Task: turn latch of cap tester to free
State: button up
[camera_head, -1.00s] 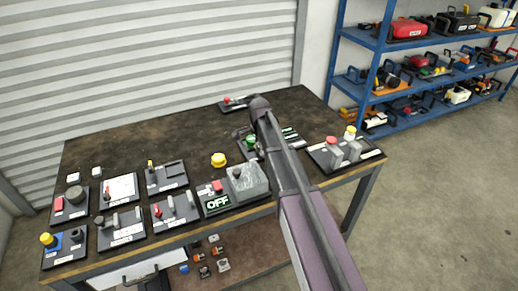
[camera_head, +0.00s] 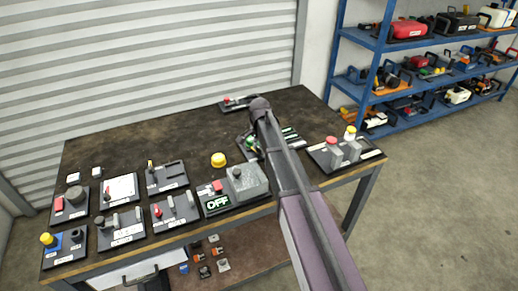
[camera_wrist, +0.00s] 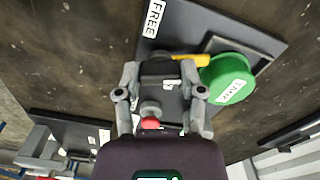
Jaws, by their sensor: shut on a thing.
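The cap tester is a dark plate (camera_wrist: 195,25) with a white FREE label, seen close up in the wrist view. A round green cap (camera_wrist: 228,78) with a white label sits on it. The yellow latch (camera_wrist: 190,58) shows as a bar reaching towards the cap, its end touching or overlapping the cap's edge. My gripper (camera_wrist: 160,78) is shut on the latch's dark grip part, beside the cap. In the head view the green cap (camera_head: 250,141) is partly hidden, and my arm covers much of the tester.
A plate with red and yellow knobs (camera_head: 345,152) is on the right. Several other panels fill the left front. The table's back middle (camera_head: 160,130) is bare.

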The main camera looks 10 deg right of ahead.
jog(key=n, duration=0.7)
jog(key=shift+s, duration=0.1)
jog(key=n, duration=0.6)
jog(key=shift+n, duration=0.4)
jog(key=o, duration=1.1)
jog(key=shift+o, duration=0.2)
jog(key=shift+m, duration=0.3)
